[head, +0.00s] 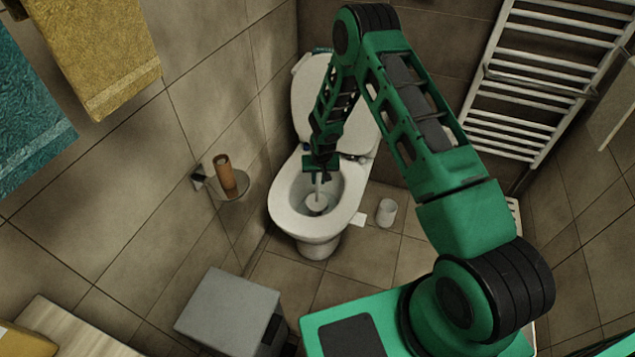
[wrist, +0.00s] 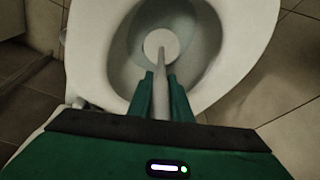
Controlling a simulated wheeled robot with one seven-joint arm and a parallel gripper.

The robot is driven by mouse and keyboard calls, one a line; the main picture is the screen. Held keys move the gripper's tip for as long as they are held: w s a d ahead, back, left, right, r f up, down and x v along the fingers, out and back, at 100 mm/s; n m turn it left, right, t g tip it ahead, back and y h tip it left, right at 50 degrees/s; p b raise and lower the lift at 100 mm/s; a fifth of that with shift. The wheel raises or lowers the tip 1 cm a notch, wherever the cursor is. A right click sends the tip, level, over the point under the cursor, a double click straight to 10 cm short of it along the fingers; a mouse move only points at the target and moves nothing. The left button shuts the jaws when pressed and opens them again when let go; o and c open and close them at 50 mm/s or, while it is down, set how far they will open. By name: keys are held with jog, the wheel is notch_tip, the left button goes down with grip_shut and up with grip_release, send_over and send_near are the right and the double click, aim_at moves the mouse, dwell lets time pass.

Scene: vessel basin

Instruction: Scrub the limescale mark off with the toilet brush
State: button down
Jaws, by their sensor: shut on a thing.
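The toilet brush (head: 317,201) has a pale handle and a round whitish head. My gripper (head: 320,176) is shut on its handle and points down over the bowl. In the wrist view the handle runs between my two green fingers (wrist: 160,95), and the brush head (wrist: 160,44) is inside the toilet bowl (wrist: 92,50). I cannot tell whether the head touches the bowl wall. The toilet (head: 283,212) stands with its lid raised. I cannot make out the limescale mark in either view.
A white cup-shaped holder (head: 386,212) stands on the floor right of the toilet. A grey bin (head: 230,308) stands in front, to the left.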

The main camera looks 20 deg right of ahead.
jog(key=shift+w+d+r, duration=0.1)
jog(key=shift+w+d, duration=0.1)
jog(key=shift+w, duration=0.45)
jog(key=shift+s+a, duration=0.65)
jog(key=shift+s, duration=0.25)
jog(key=shift+s+a, duration=0.65)
jog(key=shift+s, duration=0.2)
jog(key=shift+w+d+f, duration=0.15)
jog(key=shift+d+f, duration=0.05)
jog(key=shift+d, duration=0.8)
